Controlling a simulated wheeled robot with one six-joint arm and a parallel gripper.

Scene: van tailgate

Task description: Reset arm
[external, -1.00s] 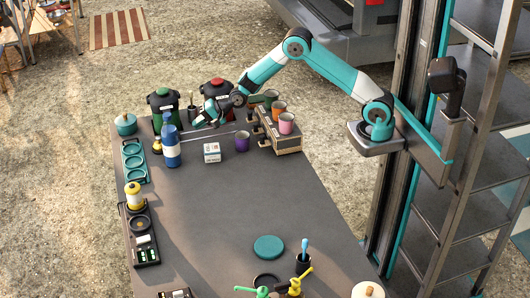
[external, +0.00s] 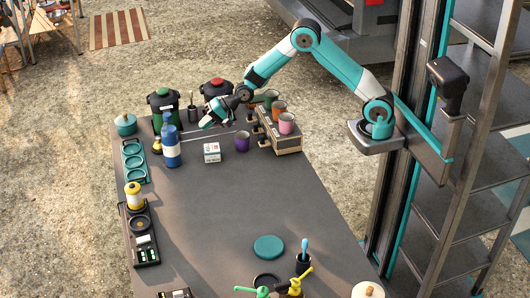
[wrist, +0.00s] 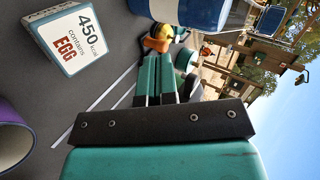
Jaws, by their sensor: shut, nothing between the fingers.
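My arm reaches from the column at the right over the back of the table (external: 215,215). My gripper (external: 205,123) is above the table's far part, near the blue bottle (external: 171,150) and the small white box (external: 211,152). In the wrist view its fingers (wrist: 165,70) lie together, shut, with nothing held. In that view the white box (wrist: 70,38) marked "450 kcal contains EGG" is at the upper left, and the purple cup (wrist: 14,138) is at the left edge. The blue bottle (wrist: 190,8) is at the top, beyond the fingers.
A rack with several cups (external: 285,143) stands at right of the gripper. The table's middle is clear.

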